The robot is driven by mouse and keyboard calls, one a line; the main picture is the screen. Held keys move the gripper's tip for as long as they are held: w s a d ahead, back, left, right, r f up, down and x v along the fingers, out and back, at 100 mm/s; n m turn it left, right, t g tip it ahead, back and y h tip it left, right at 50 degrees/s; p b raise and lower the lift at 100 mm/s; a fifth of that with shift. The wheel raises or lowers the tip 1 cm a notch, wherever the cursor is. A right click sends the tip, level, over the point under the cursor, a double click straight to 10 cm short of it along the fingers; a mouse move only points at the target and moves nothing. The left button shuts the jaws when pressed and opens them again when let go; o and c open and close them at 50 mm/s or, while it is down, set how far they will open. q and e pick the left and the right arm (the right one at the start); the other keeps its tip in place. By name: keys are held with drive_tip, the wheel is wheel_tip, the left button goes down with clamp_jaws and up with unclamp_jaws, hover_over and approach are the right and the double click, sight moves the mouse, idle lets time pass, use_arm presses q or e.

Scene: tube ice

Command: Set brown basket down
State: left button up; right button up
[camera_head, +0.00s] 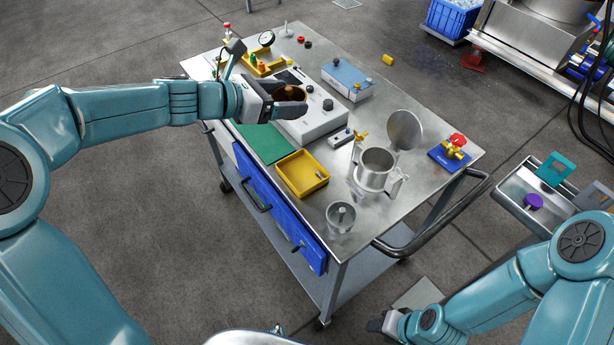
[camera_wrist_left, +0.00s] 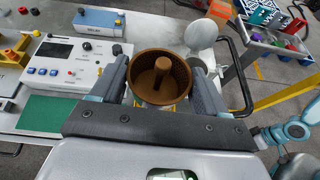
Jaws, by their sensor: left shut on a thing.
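The brown basket (camera_head: 291,93) is a round perforated cup with a post in its middle. It also shows in the left wrist view (camera_wrist_left: 150,92), between the two fingers. My left gripper (camera_head: 287,101) is shut on the basket and holds it over the white instrument box on the cart. The gripper hides part of the basket in the head view. My right gripper (camera_head: 384,323) is low at the bottom of the head view, away from the cart, and its jaws are not clear.
The steel cart (camera_head: 415,185) carries a green mat (camera_head: 262,142), a yellow tray (camera_head: 303,173), an open steel pot (camera_head: 375,165) with a raised lid, a metal cup (camera_head: 341,216) and a blue box (camera_head: 347,78). A red-handled valve (camera_head: 456,145) stands at the right corner.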

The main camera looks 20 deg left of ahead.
use_arm(q)
drive_tip(key=shift+d+r, duration=0.25)
drive_tip(key=shift+d, duration=0.3)
drive_tip(key=shift+f+b, duration=2.65)
drive_tip(key=shift+f, duration=7.3)
drive_tip(key=shift+f+b, duration=0.45)
drive_tip(key=shift+b, duration=0.05)
drive_tip(key=shift+f, duration=0.15)
